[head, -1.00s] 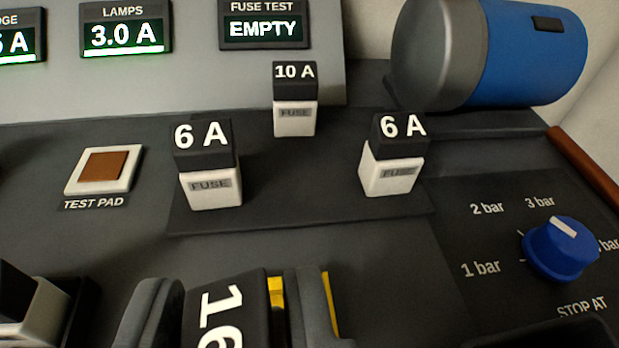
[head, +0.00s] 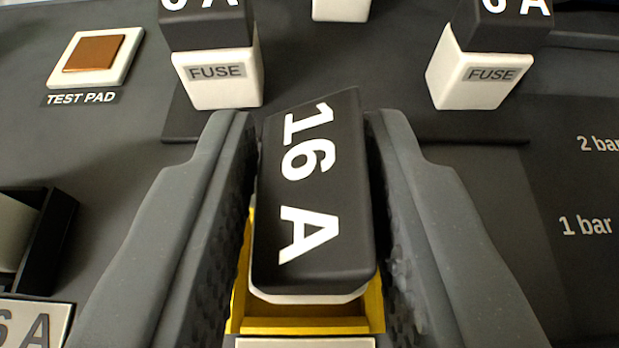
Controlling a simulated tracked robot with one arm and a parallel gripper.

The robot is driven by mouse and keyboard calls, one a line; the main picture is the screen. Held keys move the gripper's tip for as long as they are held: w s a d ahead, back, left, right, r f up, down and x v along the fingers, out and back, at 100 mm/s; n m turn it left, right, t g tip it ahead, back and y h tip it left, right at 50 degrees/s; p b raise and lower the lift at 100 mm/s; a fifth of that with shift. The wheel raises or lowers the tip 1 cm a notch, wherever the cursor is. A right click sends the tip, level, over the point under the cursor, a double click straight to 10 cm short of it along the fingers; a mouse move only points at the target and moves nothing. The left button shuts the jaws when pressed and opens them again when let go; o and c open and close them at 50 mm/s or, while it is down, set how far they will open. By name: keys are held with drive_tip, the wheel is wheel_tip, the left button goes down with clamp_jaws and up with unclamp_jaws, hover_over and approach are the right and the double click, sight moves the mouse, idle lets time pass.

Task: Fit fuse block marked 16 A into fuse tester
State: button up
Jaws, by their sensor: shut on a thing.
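The fuse block marked 16 A (head: 318,200) has a black top with white lettering and a pale lower edge. My gripper (head: 312,135) is shut on it, one grey finger along each side. The block looks slightly turned between the fingers. A yellow open-framed holder (head: 305,325) shows beneath and around the block's near end, with a pale plate at its front, cut off by the picture edge. I take it for the fuse tester, but its label is not readable. The block hides its inside, so I cannot tell whether the block is in it or above it.
Two white fuse blocks with black tops stand behind, left (head: 220,75) and right (head: 484,75), with a third at the top edge (head: 340,9). The test pad (head: 95,58) is at upper left. A black holder (head: 48,235) with a pale piece is at left.

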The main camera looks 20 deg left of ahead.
drive_tip(key=shift+f, duration=0.25)
drive_tip(key=o, duration=1)
drive_tip(key=shift+r, duration=0.15)
drive_tip(key=shift+r, duration=0.2)
drive_tip(key=v, duration=1.2)
drive_tip(key=shift+f+p, duration=0.15)
drive_tip(key=shift+p, duration=0.2)
